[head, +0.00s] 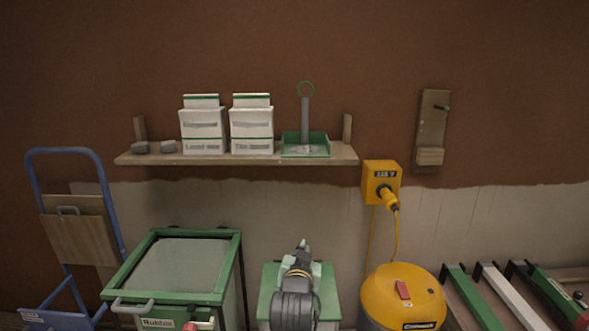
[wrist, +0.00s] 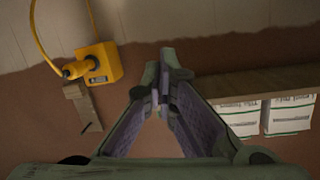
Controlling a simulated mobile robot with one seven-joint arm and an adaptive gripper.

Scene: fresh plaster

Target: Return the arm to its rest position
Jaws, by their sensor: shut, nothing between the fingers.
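My arm shows at the bottom middle of the head view, seen from behind, with my gripper (head: 304,244) at its far end pointing toward the wall. It is in front of and below the wall shelf, over a green-edged box (head: 328,290). In the wrist view my gripper (wrist: 157,90) has its fingertips together with nothing between them. The wrist picture is upside down, with the wall behind the fingers. No object touches the fingers.
The shelf (head: 135,158) holds two white cartons (head: 203,130) and a green tray (head: 318,153) with an upright handle. A yellow socket box (head: 381,175) is on the wall, above a yellow vacuum (head: 385,295). A green bin (head: 228,265) and blue hand truck (head: 65,152) stand left.

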